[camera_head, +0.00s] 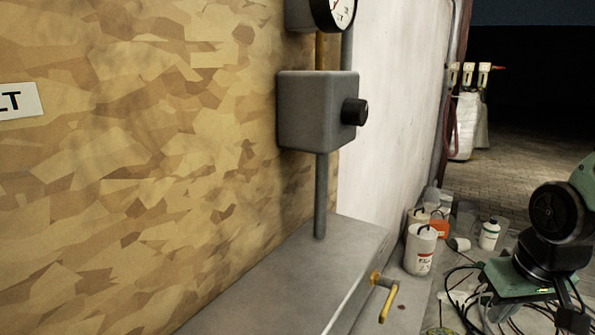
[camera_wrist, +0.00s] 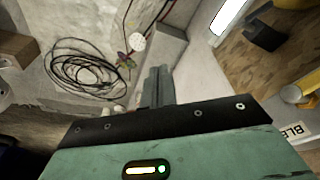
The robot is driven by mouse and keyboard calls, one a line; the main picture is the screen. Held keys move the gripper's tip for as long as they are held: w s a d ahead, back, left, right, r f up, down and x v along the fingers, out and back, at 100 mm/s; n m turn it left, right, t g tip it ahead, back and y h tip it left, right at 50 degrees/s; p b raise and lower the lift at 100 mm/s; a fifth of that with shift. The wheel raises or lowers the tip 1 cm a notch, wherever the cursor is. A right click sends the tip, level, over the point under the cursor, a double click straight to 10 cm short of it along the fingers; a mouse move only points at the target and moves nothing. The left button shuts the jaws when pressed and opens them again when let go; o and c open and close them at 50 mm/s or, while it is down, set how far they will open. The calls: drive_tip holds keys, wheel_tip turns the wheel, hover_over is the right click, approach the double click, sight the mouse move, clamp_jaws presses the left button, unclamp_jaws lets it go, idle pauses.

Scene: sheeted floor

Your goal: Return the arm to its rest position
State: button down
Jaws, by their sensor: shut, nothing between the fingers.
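My arm shows at the right edge of the head view, with a round dark joint and green-grey links. It is apart from the wall and the grey ledge. In the wrist view my gripper (camera_wrist: 158,88) points away from the green wrist housing, with its two grey fingers together and nothing between them. The fingertips are not clearly seen in the head view.
A grey box with a black knob (camera_head: 317,110) is on the chipboard wall (camera_head: 150,150), above a grey ledge (camera_head: 290,275). A yellow-handled valve (camera_head: 387,298) juts from the ledge. White buckets (camera_head: 420,250) and a bottle (camera_head: 489,235) stand beyond. Coiled cable (camera_wrist: 88,70) lies on the floor.

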drive_tip(key=s+a+r+n+g+p, duration=0.1)
drive_tip(key=s+a+r+n+p, duration=0.2)
drive_tip(key=s+a, duration=0.3)
drive_tip(key=s+a+r+n+g+p, duration=0.1)
drive_tip(key=s+a+r+n+p, duration=0.2)
drive_tip(key=s+a, duration=0.4)
drive_tip(key=a+r+n, duration=0.1)
drive_tip(key=a+r, duration=0.1)
drive_tip(key=a, duration=0.3)
drive_tip(key=shift+s+a+r+n+g+y, duration=0.15)
drive_tip(key=shift+s+r+n+g+y, duration=0.05)
drive_tip(key=shift+r+n+g+y, duration=0.15)
drive_tip(key=shift+a, duration=0.1)
